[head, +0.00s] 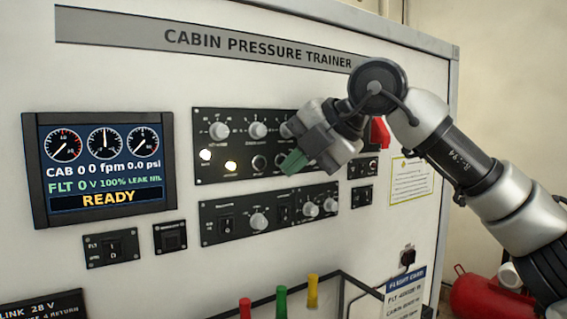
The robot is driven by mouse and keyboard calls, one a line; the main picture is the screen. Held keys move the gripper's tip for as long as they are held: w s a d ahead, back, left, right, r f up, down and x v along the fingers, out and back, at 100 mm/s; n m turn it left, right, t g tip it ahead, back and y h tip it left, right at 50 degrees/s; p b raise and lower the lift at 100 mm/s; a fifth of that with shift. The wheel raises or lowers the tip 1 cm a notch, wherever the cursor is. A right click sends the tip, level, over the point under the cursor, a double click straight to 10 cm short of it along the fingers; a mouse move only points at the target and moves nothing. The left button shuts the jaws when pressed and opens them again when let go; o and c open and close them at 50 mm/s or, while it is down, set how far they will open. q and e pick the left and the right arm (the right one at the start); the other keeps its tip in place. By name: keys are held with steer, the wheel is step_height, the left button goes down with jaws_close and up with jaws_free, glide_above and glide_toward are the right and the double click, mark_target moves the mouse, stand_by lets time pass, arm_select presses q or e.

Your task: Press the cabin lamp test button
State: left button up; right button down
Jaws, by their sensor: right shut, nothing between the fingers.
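The upper black control panel (212,178) carries a row of knobs, two lit lamps (231,166) and small round black controls (258,163). Its small labels are too blurred to read, so I cannot tell which control is the cabin lamp test button. My right gripper (293,161) is shut and empty, its green fingertips in front of the right part of this panel's lower row. It hides the controls behind it. I cannot tell whether the tips touch the panel. My left gripper is not in view.
A display (101,168) reading READY is at the left. A second knob panel (268,214) sits below the first. Small switch panels (111,248) lie lower left. A red part (380,132) shows beside my right wrist.

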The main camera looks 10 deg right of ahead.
steer(key=s+b, duration=0.1)
steer(key=s+d+b, duration=0.1)
steer(key=s, duration=0.1)
steer(key=s+b, duration=0.1)
steer(key=shift+s+d, duration=0.35)
steer(key=shift+d, duration=0.05)
stand_by(0.4)
